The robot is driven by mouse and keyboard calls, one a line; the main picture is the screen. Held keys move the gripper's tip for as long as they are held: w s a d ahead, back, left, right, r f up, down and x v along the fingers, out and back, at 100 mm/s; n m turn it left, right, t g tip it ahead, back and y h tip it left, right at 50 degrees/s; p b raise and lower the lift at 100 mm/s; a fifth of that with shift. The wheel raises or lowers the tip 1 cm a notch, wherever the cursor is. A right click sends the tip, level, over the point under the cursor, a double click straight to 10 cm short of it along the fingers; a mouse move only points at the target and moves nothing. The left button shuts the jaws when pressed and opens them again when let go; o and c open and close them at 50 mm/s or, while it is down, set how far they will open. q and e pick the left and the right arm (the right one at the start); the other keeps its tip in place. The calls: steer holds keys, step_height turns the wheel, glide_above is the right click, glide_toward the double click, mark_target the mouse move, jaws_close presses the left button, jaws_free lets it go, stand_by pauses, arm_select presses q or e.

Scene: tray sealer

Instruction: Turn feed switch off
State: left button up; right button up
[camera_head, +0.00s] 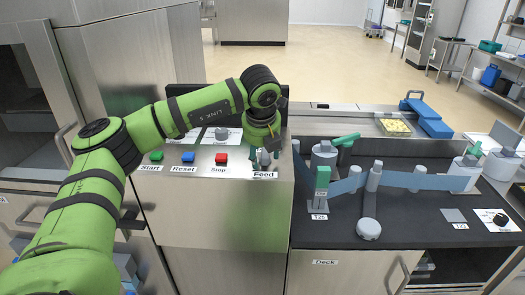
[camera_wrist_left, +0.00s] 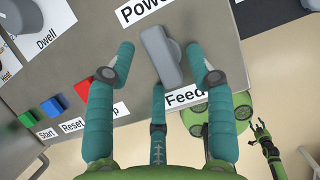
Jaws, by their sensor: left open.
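The feed switch is a grey lever knob (camera_wrist_left: 160,52) on the steel panel, above the label "Feed" (camera_head: 263,175). In the left wrist view its handle slants from upper left to lower right. My left gripper (camera_wrist_left: 161,58) is open, with one teal finger on each side of the knob and visible gaps between. In the head view my left gripper (camera_head: 264,156) points down at the switch and partly hides it. What seems to be my right gripper (camera_wrist_left: 264,135) shows small at the right of the left wrist view, away from the panel.
Green Start (camera_head: 156,156), blue Reset (camera_head: 188,157) and red Stop (camera_head: 221,158) buttons stand left of the switch. A Dwell dial (camera_head: 221,134) is behind them. To the right, the dark deck (camera_head: 335,232) carries blue guide rails and posts.

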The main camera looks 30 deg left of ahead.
arm_select(q)
steer(key=shift+c, duration=0.4)
jaws_close()
